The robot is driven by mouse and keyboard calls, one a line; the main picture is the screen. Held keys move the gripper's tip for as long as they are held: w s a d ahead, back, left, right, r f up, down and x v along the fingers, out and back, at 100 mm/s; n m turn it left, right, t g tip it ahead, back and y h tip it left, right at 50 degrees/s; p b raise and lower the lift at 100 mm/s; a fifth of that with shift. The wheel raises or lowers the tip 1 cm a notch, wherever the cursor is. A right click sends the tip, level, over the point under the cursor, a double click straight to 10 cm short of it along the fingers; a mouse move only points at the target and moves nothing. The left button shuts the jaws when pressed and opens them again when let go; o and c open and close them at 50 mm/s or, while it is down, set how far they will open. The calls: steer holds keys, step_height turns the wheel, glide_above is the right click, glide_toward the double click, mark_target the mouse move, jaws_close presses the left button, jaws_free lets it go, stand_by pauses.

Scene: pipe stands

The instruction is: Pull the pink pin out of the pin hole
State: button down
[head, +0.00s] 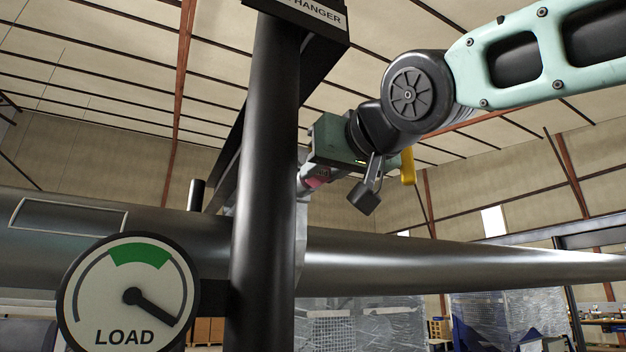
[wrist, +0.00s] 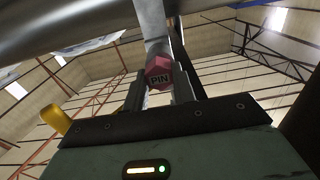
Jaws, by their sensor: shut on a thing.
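A grey metal bar (wrist: 153,22) rises directly behind the pin's head. The pin hole is hidden, so I cannot tell how deep the pin sits. In the head view only a small bit of the pink pin (head: 318,182) shows at the tip of my gripper (head: 311,180), behind the dark post.
A dark upright post (head: 265,170) with a HANGER sign (head: 318,12) stands in front of a large horizontal pipe (head: 420,265). A LOAD gauge (head: 128,295) is at lower left, its needle pointing lower right, outside the green band. Wrapped pallets (head: 510,320) stand in the background.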

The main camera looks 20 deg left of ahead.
steer(key=shift+s+d, duration=0.3)
steer(key=shift+d, duration=0.05)
steer(key=shift+s+d+b, duration=0.1)
steer(key=shift+d+b, duration=0.05)
steer(key=shift+b, duration=0.15)
steer(key=shift+b+v, duration=0.65)
steer(key=shift+v, duration=2.2)
steer(key=s+d+r, duration=0.3)
steer(key=s+d, duration=0.1)
steer(key=shift+d, duration=0.25)
